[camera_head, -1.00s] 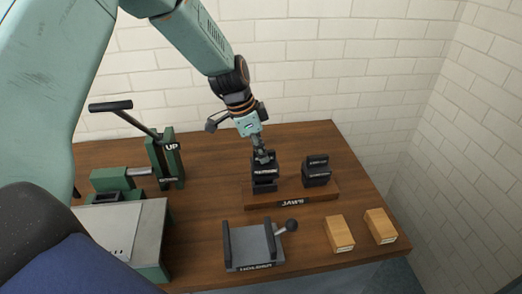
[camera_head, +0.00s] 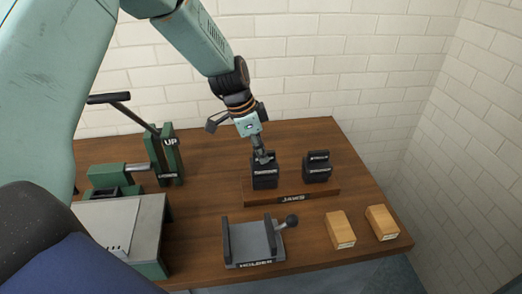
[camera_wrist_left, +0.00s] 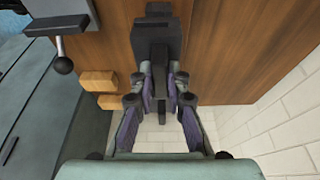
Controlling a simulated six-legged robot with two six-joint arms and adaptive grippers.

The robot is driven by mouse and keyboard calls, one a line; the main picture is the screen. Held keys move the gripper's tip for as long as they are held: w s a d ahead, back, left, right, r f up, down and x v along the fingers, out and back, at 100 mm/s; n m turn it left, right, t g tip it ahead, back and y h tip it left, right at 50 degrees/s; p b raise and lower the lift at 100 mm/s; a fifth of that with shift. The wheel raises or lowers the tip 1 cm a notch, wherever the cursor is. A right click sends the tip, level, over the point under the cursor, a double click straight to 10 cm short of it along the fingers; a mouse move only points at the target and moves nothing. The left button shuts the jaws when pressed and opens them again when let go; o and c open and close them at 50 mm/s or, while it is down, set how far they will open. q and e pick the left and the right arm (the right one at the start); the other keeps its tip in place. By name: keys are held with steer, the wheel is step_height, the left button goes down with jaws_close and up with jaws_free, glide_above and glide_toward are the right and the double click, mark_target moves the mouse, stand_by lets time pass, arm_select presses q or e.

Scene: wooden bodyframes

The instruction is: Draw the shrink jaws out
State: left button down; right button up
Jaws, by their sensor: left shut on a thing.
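Two black jaw blocks stand side by side on a wooden rack (camera_head: 262,197) labelled JAWS, towards the back of the table. My left gripper (camera_head: 262,157) comes down from above and is shut on the left jaw block (camera_head: 265,179). The small lettering on both blocks is too blurred to read, so I cannot tell which is the shrink pair. The held block (camera_wrist_left: 157,35) also shows between the fingers of my left gripper (camera_wrist_left: 159,80) in the left wrist view. The right jaw block (camera_head: 317,174) stands free. My right gripper is not in view.
A grey holder (camera_head: 253,244) with a ball-ended lever stands in front of the rack. Two wooden blocks (camera_head: 341,230) (camera_head: 382,222) lie at front right. A green lever press (camera_head: 165,160) marked UP is at left. Brick walls close the back and right.

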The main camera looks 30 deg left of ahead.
arm_select(q)
steer(key=shift+w+f+b, duration=0.15)
steer(key=shift+f+b, duration=0.55)
steer(key=shift+f, duration=0.05)
steer(key=c, duration=1.3)
jaws_free()
steer(key=shift+o, duration=0.2)
steer(key=shift+s+f, duration=0.2)
steer(key=v, duration=1.2)
steer(key=shift+w+r, duration=0.1)
steer(key=shift+r, duration=0.05)
